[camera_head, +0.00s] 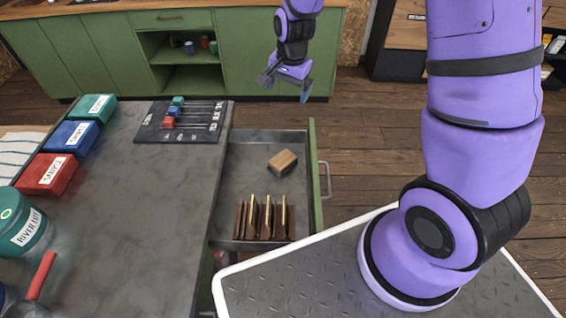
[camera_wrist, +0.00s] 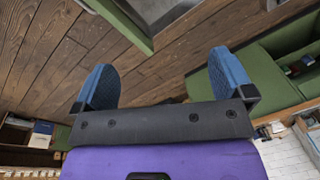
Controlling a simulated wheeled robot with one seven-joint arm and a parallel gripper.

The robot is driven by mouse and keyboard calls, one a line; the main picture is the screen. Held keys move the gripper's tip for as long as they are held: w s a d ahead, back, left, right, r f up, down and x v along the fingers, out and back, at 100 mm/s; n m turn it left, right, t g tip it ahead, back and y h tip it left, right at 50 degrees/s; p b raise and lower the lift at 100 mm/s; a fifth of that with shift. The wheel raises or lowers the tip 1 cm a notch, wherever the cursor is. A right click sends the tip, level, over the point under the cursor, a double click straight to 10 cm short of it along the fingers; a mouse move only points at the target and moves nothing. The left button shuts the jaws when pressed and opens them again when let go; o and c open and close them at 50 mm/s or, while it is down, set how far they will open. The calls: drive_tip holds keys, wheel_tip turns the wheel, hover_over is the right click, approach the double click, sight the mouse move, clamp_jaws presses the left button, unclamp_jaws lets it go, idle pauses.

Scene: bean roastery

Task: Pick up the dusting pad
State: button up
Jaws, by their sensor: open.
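A small tan block (camera_head: 283,162), the likeliest dusting pad, lies in the open drawer (camera_head: 250,160), near the middle and toward its right side. I cannot confirm from its look that it is the pad. My gripper (camera_head: 284,90) is open and empty. It is raised beyond the far end of the drawer, apart from the block. In the wrist view both blue fingers of my gripper (camera_wrist: 165,65) stand wide apart with nothing between them. The block is not visible there.
Upright brown dividers (camera_head: 265,218) fill the drawer's near end. The grey worktop (camera_head: 130,210) left of it holds a slider panel (camera_head: 182,122), sample boxes (camera_head: 92,108) and a green tin (camera_head: 22,225). Green cabinets (camera_head: 100,55) stand behind. Floor (camera_head: 365,150) right of the drawer is clear.

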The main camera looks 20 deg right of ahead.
sight(283, 159)
drive_tip(key=f+m, duration=0.1)
drive_tip(key=f, duration=0.7)
drive_tip(key=a+f+m+g, duration=0.1)
drive_tip(key=f, duration=0.7)
drive_tip(key=f+m, duration=0.1)
drive_tip(key=f, duration=0.8)
drive_tip(key=shift+w+a+m, duration=0.25)
drive_tip(key=shift+m, duration=0.15)
drive_tip(key=shift+d+f, duration=0.2)
drive_tip(key=shift+f, duration=2.5)
drive_tip(key=c, duration=1.1)
drive_tip(key=shift+r, duration=0.1)
drive_tip(key=shift+r, duration=4.95)
